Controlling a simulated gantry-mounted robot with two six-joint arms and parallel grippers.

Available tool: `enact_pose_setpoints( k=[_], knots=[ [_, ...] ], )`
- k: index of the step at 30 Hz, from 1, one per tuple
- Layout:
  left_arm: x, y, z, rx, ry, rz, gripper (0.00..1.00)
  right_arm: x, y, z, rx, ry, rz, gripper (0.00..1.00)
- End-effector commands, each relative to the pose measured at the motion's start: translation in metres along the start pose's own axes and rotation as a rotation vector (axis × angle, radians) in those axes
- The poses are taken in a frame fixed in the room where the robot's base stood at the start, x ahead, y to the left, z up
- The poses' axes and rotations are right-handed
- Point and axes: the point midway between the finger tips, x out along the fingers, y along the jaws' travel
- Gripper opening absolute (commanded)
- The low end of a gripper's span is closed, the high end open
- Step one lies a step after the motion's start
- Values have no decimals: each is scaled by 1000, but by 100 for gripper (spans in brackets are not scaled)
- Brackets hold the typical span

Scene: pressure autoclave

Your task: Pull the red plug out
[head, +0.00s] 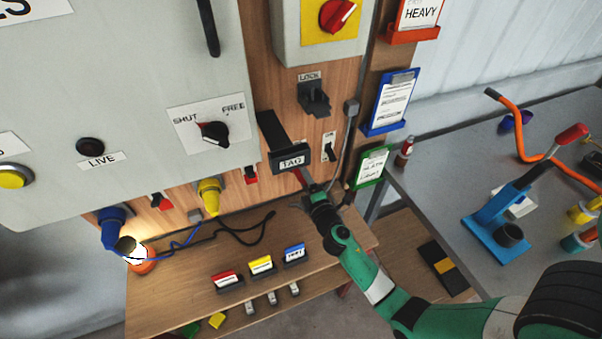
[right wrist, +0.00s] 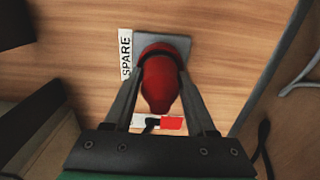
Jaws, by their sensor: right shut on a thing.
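The red plug (right wrist: 162,82) sits against a grey socket plate (right wrist: 184,43) on the wooden panel, beside a label reading SPARE (right wrist: 126,54). My right gripper (right wrist: 160,88) is shut on the red plug, with one finger on each side of it. My left gripper is not in view.
A blue plug (head: 113,229) and a yellow plug (head: 210,196) are on the panel to the left, with cables (head: 245,230) below. A wooden shelf (head: 180,305) holds colored tags. A green-framed card (head: 371,167) hangs close to the right of my arm.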

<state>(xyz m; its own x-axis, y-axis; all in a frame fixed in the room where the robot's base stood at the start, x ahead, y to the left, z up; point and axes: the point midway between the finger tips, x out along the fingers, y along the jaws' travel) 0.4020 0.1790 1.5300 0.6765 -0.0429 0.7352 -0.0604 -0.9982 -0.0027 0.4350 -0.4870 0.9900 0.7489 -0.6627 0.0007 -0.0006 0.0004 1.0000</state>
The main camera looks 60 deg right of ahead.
Motion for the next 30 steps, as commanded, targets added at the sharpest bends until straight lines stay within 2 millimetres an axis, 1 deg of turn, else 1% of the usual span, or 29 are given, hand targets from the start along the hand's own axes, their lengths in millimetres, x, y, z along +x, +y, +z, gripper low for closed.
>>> enact_pose_setpoints(
  k=[10, 13, 30],
  knots=[
    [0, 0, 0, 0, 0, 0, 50, -2, 1, 0, 0, 1, 2, 0],
    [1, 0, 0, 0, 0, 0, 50, -6, 0, 0, 0, 1, 1, 0],
    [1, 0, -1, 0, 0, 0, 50, -58, 0, 0, -1, 1, 0, 0]
  ],
)
